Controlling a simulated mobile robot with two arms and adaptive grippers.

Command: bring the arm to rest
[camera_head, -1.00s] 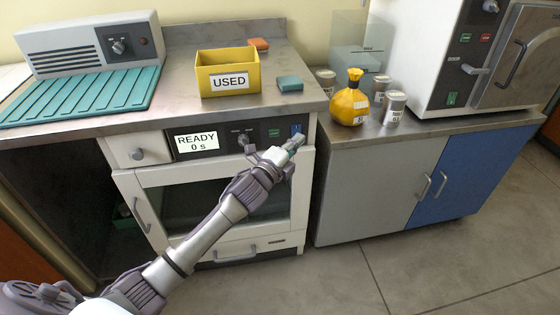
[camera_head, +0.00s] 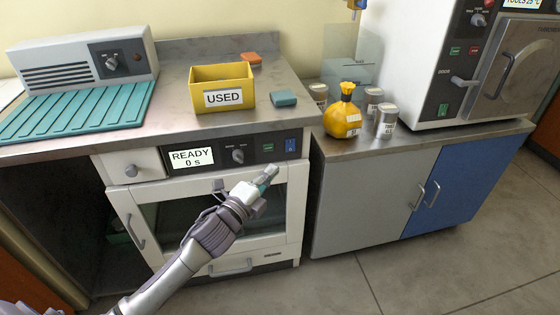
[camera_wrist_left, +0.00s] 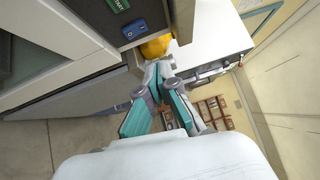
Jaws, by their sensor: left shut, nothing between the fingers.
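My left gripper (camera_head: 268,176) is shut and empty. In the head view it hangs in front of the white incubator (camera_head: 290,205), below its control panel and apart from it. The incubator's display (camera_head: 191,158) reads READY 0 s. A blue button (camera_head: 290,145) sits at the panel's right end, above and right of the gripper. In the left wrist view the teal fingers (camera_wrist_left: 160,100) come together, and the blue button (camera_wrist_left: 134,30) and a green START button (camera_wrist_left: 116,5) show at the top. My right gripper is not in view.
On the counter stand a yellow USED box (camera_head: 222,97), teal and orange blocks, and a teal mat (camera_head: 75,112). On the right bench are a yellow flask (camera_head: 342,118) and several metal tins (camera_head: 386,119). Grey floor (camera_head: 420,265) is free in front.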

